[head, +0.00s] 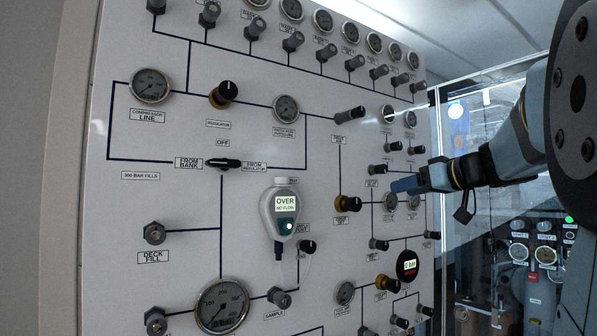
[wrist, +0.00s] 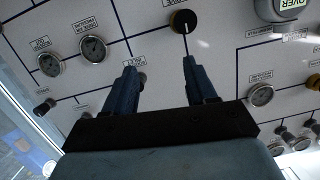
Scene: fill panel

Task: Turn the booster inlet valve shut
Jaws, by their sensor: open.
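My gripper (head: 398,185) is at the right part of the white valve panel (head: 200,60), its blue fingers spread and pointing at the panel. In the wrist view the open fingers (wrist: 160,72) have nothing between them but the panel face and part of a small label (wrist: 140,60). I cannot read which label names the booster inlet valve. The panel behind the fingers is partly hidden. A black knob on a gold base (wrist: 183,21) shows beyond the fingertips.
Two small gauges (wrist: 93,48) are beside the fingers. The handheld meter (head: 284,213) reading OVER hangs mid-panel with a thin cable. Knobs and gauges stick out close around the gripper. A glass partition (head: 475,115) stands to the right.

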